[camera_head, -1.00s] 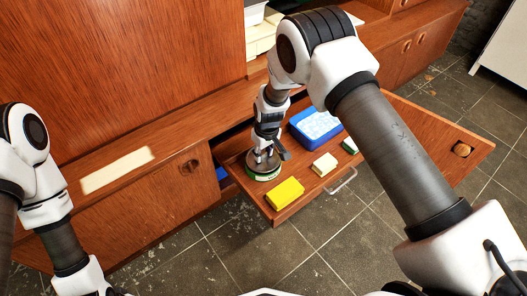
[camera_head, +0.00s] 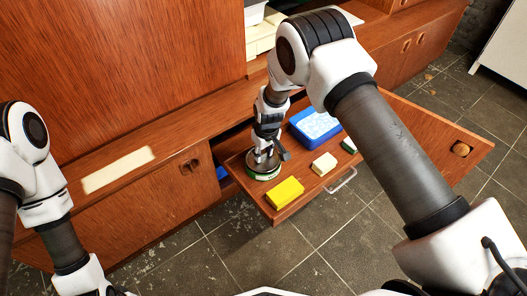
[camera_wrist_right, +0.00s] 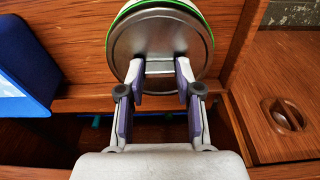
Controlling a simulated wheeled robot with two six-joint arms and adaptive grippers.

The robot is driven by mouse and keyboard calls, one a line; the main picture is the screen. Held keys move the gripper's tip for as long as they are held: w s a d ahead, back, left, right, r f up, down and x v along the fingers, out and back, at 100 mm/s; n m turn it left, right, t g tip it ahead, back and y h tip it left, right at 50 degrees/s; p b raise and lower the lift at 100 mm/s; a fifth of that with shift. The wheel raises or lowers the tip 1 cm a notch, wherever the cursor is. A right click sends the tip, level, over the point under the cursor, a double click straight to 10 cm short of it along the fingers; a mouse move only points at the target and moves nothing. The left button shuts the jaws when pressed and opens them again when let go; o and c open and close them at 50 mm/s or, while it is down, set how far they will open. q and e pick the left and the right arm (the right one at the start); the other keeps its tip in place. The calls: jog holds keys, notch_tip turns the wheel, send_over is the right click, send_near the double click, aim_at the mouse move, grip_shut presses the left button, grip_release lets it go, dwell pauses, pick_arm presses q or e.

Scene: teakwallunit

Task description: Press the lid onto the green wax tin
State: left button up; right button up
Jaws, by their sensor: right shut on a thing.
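How tightly the lid sits cannot be told. My right gripper (camera_wrist_right: 160,72) is shut on the lid, its fingertips either side of a raised bar on its face. In the head view the right gripper (camera_head: 263,158) points down over the tin. My left arm is at the left edge; its gripper is out of view.
The drawer (camera_head: 313,198) also holds a yellow block (camera_head: 285,192), a cream block (camera_head: 324,164), a blue box (camera_head: 316,127) and a green-and-white item (camera_head: 349,146). The cabinet front (camera_head: 140,205) stands close on the left. Tiled floor (camera_head: 290,255) lies open in front.

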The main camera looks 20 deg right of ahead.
dwell(0.3)
jog(key=o, duration=1.4)
jog(key=shift+r, duration=0.1)
jog(key=shift+r+p, duration=3.15)
jog(key=shift+r, duration=0.3)
grip_shut()
jog(key=shift+f, duration=0.15)
